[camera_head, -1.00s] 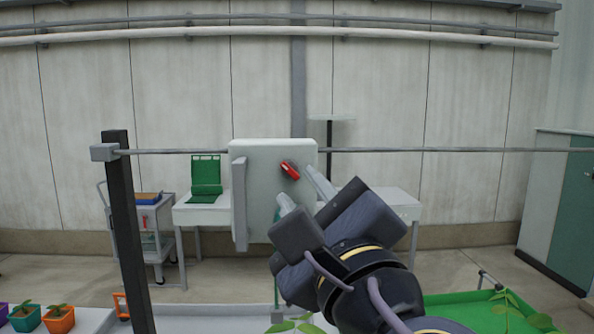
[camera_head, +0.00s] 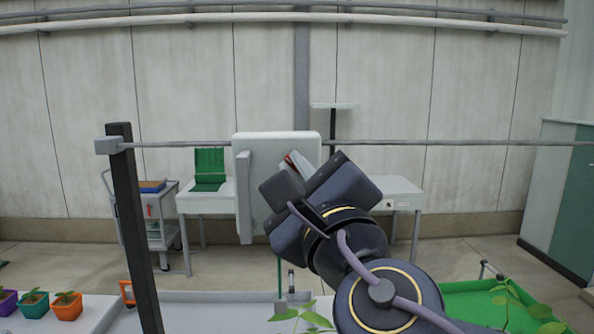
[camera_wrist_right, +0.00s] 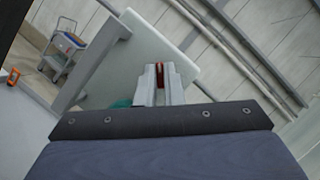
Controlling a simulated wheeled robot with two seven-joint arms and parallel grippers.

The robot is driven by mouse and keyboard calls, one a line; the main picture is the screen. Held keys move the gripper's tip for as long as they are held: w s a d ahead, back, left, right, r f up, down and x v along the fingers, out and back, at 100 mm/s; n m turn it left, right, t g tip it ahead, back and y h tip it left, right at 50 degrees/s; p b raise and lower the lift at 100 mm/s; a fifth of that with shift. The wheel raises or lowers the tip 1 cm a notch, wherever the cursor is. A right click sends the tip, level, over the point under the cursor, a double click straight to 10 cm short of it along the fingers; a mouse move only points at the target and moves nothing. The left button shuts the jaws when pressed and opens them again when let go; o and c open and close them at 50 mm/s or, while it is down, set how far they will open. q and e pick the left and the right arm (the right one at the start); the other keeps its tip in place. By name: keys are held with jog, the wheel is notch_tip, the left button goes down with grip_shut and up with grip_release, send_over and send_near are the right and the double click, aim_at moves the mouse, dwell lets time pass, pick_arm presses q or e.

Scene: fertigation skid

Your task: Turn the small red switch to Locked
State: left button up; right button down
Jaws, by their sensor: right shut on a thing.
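The small red switch (camera_head: 288,163) is on the front of a pale grey box (camera_head: 262,150) hung on the rail. My right gripper (camera_head: 294,160) is at the switch and hides most of it in the head view. In the right wrist view, the red switch (camera_wrist_right: 160,76) shows between the two pale fingers of my right gripper (camera_wrist_right: 160,84), which are shut on it. Any markings for the switch positions are hidden or too small to read. My left gripper is not in view.
A dark post (camera_head: 136,230) and a thin rail (camera_head: 450,143) stand around the box. Behind are a white table (camera_head: 208,201), a grey cart (camera_head: 157,215) and a green cabinet (camera_head: 572,200). Potted seedlings (camera_head: 66,306) sit low at left, a green tray (camera_head: 470,300) at right.

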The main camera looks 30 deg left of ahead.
jog(key=shift+f+m+t+b, duration=0.25)
jog(key=shift+m+t+b, duration=0.05)
jog(key=shift+m+b, duration=0.55)
jog(key=m+t+h+b, duration=0.1)
jog(key=m+b, duration=0.1)
jog(key=m, duration=0.1)
jog(key=m+t+h+b, duration=0.1)
jog(key=m+b, duration=0.1)
jog(key=m, duration=0.1)
jog(key=m+t+h+b, duration=0.1)
jog(key=m, duration=0.2)
jog(key=shift+s+a+m+t+b, duration=0.1)
jog(key=shift+a+m+t+b, duration=0.15)
jog(key=shift+t+b, duration=0.15)
jog(key=m+h, duration=0.1)
jog(key=m, duration=0.1)
jog(key=shift+m+t+h+b, duration=0.3)
jog(key=shift+m+t, duration=0.1)
jog(key=shift+s+r+m+t+h+p, duration=0.15)
jog(key=shift+m+h, duration=0.75)
jog(key=shift+m, duration=0.95)
jog(key=shift+w+m+t+h+p, duration=0.1)
jog(key=shift+m+t+h+p, duration=0.15)
jog(key=shift+m+h, duration=1.1)
jog(key=shift+s+r+m+t+h+p, duration=0.15)
jog(key=shift+m+h, duration=0.3)
jog(key=shift+m, duration=1.85)
jog(key=shift+w+f+m, duration=0.1)
jog(key=shift+w+m, duration=0.05)
jog(key=shift+m, duration=0.15)
